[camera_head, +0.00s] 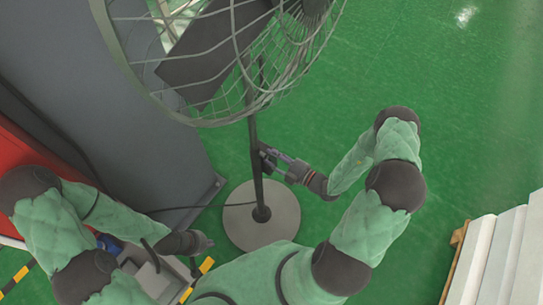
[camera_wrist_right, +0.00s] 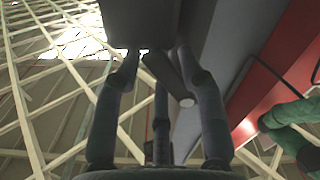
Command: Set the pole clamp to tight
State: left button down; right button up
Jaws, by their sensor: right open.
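A pedestal fan stands on a round grey base (camera_head: 262,222). Its dark pole (camera_head: 255,135) rises to a large wire cage (camera_head: 205,75). My right gripper (camera_head: 268,158) is at the pole, on its right side, below the cage. The clamp cannot be made out in the head view. In the right wrist view, my right gripper (camera_wrist_right: 160,75) has its fingers apart. A dark block (camera_wrist_right: 143,22) lies across the top, and a dark lever-like piece (camera_wrist_right: 170,76) with a pale round end sits between the fingers. I cannot tell whether they touch it. My left gripper (camera_head: 208,243) is low, left of the base.
A grey cabinet (camera_head: 110,120) stands left of the fan, with a red unit (camera_head: 40,150) beyond it. A cable (camera_head: 180,209) runs on the floor to the base. White panels on a pallet (camera_head: 500,250) stand at lower right. The green floor (camera_head: 450,110) at right is clear.

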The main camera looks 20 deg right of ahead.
jog(key=shift+w+a, duration=0.25)
jog(key=shift+w, duration=0.15)
pick_arm(q)
jog(key=shift+f, duration=0.1)
pick_arm(e)
grip_shut()
